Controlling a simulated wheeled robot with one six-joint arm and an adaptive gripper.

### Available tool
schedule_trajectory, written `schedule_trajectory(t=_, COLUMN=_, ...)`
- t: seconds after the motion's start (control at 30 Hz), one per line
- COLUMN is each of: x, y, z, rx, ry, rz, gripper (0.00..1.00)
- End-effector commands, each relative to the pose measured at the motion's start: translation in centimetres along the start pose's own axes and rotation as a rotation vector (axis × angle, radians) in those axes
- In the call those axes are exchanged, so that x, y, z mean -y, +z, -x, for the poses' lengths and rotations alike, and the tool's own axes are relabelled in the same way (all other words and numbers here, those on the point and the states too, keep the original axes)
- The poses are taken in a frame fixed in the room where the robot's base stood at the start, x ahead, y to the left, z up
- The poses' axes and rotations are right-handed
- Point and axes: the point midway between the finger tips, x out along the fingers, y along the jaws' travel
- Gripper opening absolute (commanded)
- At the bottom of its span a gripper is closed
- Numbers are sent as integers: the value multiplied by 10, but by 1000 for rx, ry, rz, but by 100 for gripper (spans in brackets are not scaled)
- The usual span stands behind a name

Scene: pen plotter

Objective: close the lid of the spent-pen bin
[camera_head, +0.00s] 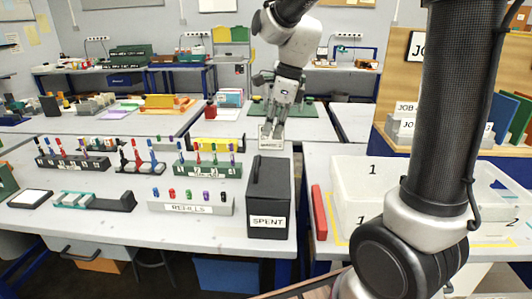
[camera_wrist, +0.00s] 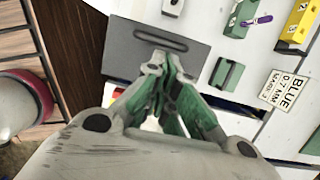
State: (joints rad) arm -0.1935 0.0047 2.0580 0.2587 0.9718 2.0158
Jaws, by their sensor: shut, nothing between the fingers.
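The spent-pen bin (camera_head: 268,222) is a dark grey box labelled SPENT, near the front edge of the bench. Its lid (camera_head: 272,185) looks laid over the top; I see no opening, but cannot tell whether it is fully down. In the wrist view the lid (camera_wrist: 125,40) is a flat grey panel with a dark bar-shaped handle (camera_wrist: 160,36). My gripper (camera_head: 270,138) points down and appears above and behind the bin in the head view. In the wrist view its fingertips (camera_wrist: 166,68) are together and empty, overlapping the panel in the picture. Contact cannot be told.
Left of the bin stands a refills rack (camera_head: 190,205), with green pen racks (camera_head: 208,168) behind it. A red bar (camera_head: 319,212) and a white tray (camera_head: 345,185) are on the right-hand bench. A yellow block (camera_head: 218,143) stands behind.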

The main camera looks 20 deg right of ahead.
Motion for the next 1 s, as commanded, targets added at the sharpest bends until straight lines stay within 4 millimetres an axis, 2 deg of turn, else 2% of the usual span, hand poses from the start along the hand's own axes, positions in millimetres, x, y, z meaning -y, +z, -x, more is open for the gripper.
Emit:
schedule_trajectory(t=0.03, x=-1, y=0, z=-12, rx=-3, ry=5, rz=0, gripper=0)
schedule_trajectory(t=0.2, x=-1, y=-1, z=-46, rx=-3, ry=3, rz=1, gripper=0)
schedule_trajectory(t=0.4, x=0, y=0, z=-72, rx=-1, ry=1, rz=0, gripper=0)
schedule_trajectory(t=0.57, x=0, y=0, z=-80, rx=-1, ry=1, rz=0, gripper=0)
schedule_trajectory(t=0.9, x=0, y=0, z=-81, rx=-1, ry=0, rz=0, gripper=0)
schedule_trajectory(t=1.0, x=0, y=2, z=-90, rx=-2, ry=1, rz=1, gripper=0)
